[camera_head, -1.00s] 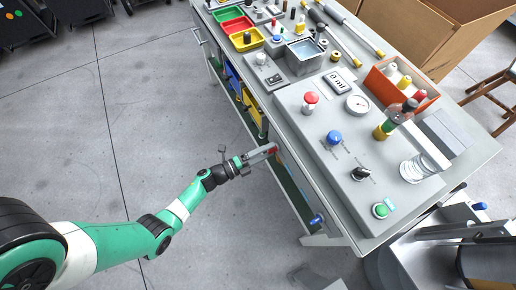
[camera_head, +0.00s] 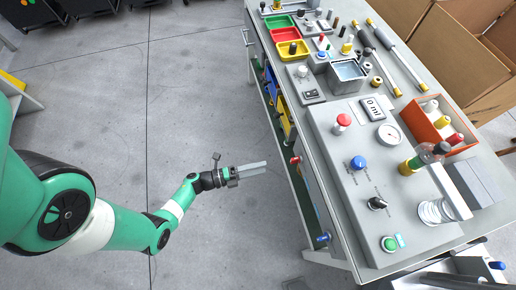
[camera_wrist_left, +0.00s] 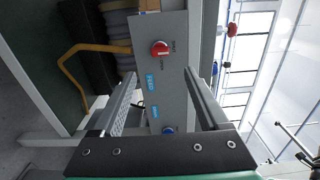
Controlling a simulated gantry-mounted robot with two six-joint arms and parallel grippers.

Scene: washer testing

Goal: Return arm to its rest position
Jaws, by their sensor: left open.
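My left arm (camera_head: 120,228) is green and white and reaches in from the left. My left gripper (camera_head: 264,168) is in the air over the floor, left of the test bench, and apart from it. In the left wrist view my left gripper (camera_wrist_left: 160,100) shows its two fingers spread with nothing between them. Beyond them is a grey panel (camera_wrist_left: 172,85) with a red knob (camera_wrist_left: 160,48) and a blue knob (camera_wrist_left: 168,130). My right gripper is in neither view.
The grey bench (camera_head: 345,265) fills the right side. It carries a control box (camera_head: 335,150) with red, blue, black and green knobs, an orange bin (camera_head: 432,130), a glass coil and several tools. Cardboard boxes (camera_head: 450,45) stand behind it. The floor (camera_head: 200,90) left of the bench is clear.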

